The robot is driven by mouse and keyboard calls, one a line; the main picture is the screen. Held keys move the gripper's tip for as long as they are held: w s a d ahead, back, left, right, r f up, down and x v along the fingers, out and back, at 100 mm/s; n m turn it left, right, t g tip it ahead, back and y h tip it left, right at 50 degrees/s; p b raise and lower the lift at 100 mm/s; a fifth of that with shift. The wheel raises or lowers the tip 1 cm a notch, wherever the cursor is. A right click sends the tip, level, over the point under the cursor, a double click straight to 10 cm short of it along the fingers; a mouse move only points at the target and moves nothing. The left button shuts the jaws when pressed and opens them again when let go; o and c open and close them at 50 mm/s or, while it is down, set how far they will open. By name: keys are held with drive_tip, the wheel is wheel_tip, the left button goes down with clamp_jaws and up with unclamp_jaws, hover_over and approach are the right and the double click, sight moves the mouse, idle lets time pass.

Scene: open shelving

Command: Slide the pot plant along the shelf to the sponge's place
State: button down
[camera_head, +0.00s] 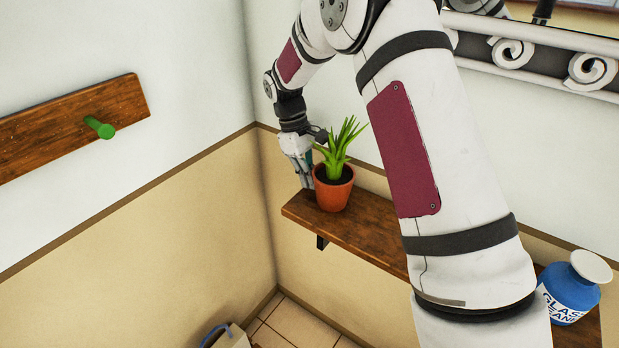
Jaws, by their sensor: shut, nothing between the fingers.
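The pot plant (334,188), a terracotta pot with green spiky leaves, stands upright near the left end of the brown wooden shelf (368,236). My gripper (307,182) is shut and empty, pointing down just left of the pot, close beside it. I cannot tell whether the fingers touch the pot. No sponge shows in the view; my arm hides the middle of the shelf.
A blue glass cleaner bottle (568,291) with a white cap stands at the shelf's right part. A wooden rail (70,125) with a green peg (99,127) is on the left wall. The visible shelf just right of the pot is clear.

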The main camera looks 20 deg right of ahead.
sight(376, 221)
drive_tip(key=shift+s, duration=0.1)
drive_tip(key=s+d+p, duration=0.2)
drive_tip(key=s+d, duration=0.1)
drive_tip(key=s, duration=0.1)
drive_tip(key=s+d+p, duration=0.2)
drive_tip(key=s+d, duration=0.1)
drive_tip(key=s, duration=0.2)
drive_tip(key=s+d+p, duration=0.3)
drive_tip(key=s, duration=0.1)
drive_tip(key=shift+s+d+r, duration=0.1)
drive_tip(key=shift+s+d, duration=0.2)
drive_tip(key=shift+d, duration=0.1)
drive_tip(key=shift+s+d, duration=0.2)
drive_tip(key=shift+d, duration=0.05)
